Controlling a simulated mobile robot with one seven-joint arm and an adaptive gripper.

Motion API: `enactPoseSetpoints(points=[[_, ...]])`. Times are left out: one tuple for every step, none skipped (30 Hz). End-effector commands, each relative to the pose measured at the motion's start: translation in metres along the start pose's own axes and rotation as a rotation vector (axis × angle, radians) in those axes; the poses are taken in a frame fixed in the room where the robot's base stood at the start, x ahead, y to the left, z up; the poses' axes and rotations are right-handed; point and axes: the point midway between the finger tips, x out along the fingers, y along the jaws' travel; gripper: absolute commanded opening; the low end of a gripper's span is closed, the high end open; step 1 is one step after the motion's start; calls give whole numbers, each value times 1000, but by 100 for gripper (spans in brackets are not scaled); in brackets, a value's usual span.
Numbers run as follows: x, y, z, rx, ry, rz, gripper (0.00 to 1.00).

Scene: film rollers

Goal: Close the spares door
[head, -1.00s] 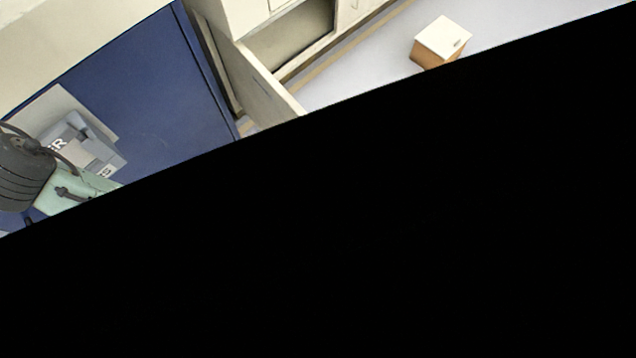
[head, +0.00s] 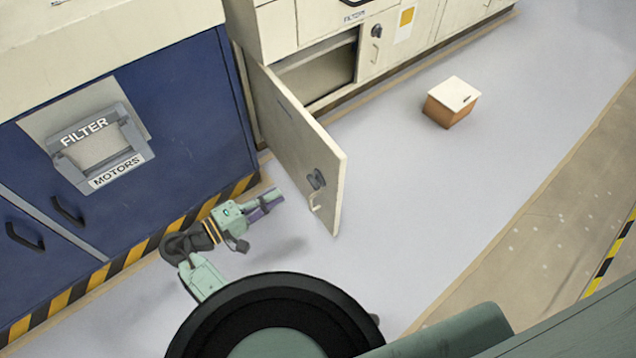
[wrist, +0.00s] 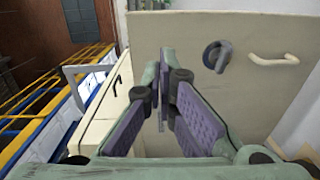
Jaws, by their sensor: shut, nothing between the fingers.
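The cream cabinet door (head: 295,140) stands wide open in the head view, hinged at its left end, its free edge out over the floor. Its outer face carries a dark round knob (head: 317,180) and a pale handle (head: 315,203). No label on it is readable. My gripper (head: 277,198) is shut and empty, low down to the left of the door, on its outer-face side, seemingly apart from it. In the wrist view the door (wrist: 185,35) fills the background behind my gripper (wrist: 166,90), with the knob (wrist: 216,56) and handle (wrist: 274,58) at upper right.
The open compartment (head: 320,77) shows behind the door. A blue cabinet (head: 185,100) with a filter motors bin (head: 128,163) stands left of my arm, with a striped kerb (head: 130,268) below. An orange box with a white lid (head: 452,102) sits on the floor, which is otherwise clear.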

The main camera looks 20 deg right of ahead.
Motion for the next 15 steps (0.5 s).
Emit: enactPoseSetpoints(points=[[4,-3,12,-17,-37,25,0],[6,-3,15,-23,-50,34,0],[8,-3,19,-27,-62,42,0],[10,-2,20,-28,-66,45,0],[13,-2,20,-28,-67,46,0],[17,-1,21,-28,-68,45,0],[21,-1,21,-27,-68,45,0],[26,0,21,-27,-68,44,0],[33,0,22,-28,-68,44,0],[39,1,22,-28,-68,44,0],[46,1,23,-28,-69,44,0],[54,2,23,-28,-67,44,0],[61,2,24,-27,-68,44,0],[68,2,24,-27,-67,43,0],[76,3,24,-26,-66,43,0]])
